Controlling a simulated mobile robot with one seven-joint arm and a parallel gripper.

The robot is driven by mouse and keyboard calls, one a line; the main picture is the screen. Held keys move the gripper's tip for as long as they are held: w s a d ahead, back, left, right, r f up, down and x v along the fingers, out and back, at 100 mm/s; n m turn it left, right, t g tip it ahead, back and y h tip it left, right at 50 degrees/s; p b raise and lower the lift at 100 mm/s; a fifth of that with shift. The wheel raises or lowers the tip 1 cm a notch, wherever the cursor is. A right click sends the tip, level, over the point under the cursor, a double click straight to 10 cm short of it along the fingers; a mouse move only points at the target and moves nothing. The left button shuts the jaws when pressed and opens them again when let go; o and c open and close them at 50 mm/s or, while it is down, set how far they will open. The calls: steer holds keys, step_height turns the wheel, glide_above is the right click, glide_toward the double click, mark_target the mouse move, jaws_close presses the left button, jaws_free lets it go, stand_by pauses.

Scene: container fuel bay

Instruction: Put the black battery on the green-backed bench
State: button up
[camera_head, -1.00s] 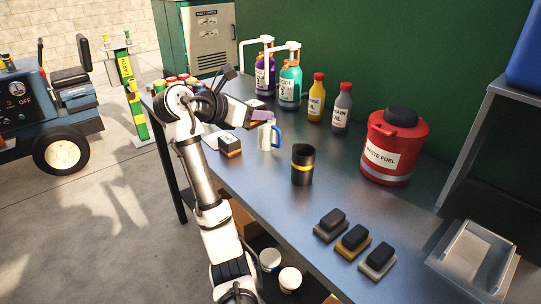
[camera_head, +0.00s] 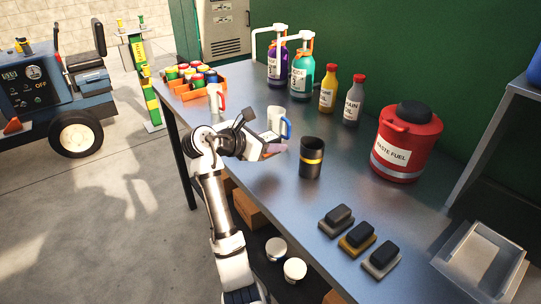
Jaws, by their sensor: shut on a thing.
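My gripper (camera_head: 268,147) is over the near edge of the grey metal bench (camera_head: 280,185), which stands against a green wall. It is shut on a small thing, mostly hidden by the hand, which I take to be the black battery. A mauve-grey part with an orange edge shows at the fingertips; I cannot tell if it is finger or battery. Its height above the bench, or contact with it, is unclear. The hand is beside a white mug with a blue handle (camera_head: 276,120) and left of a black cup with a yellow band (camera_head: 312,158).
Several bottles (camera_head: 301,78) and a red waste-fuel can (camera_head: 404,143) stand at the back. Several black blocks on grey and yellow bases (camera_head: 357,239) and a grey tray (camera_head: 480,262) are at right. An orange tray of cans (camera_head: 190,85) is at far left. Bench between cup and blocks is clear.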

mark_target(271, 165)
steer(key=shift+f, duration=2.4)
steer(key=o, duration=1.2)
steer(key=shift+f, duration=0.1)
steer(key=shift+o, duration=0.2)
steer(key=v, duration=1.2)
steer(key=shift+r+b, duration=0.2)
steer(key=shift+b, duration=0.2)
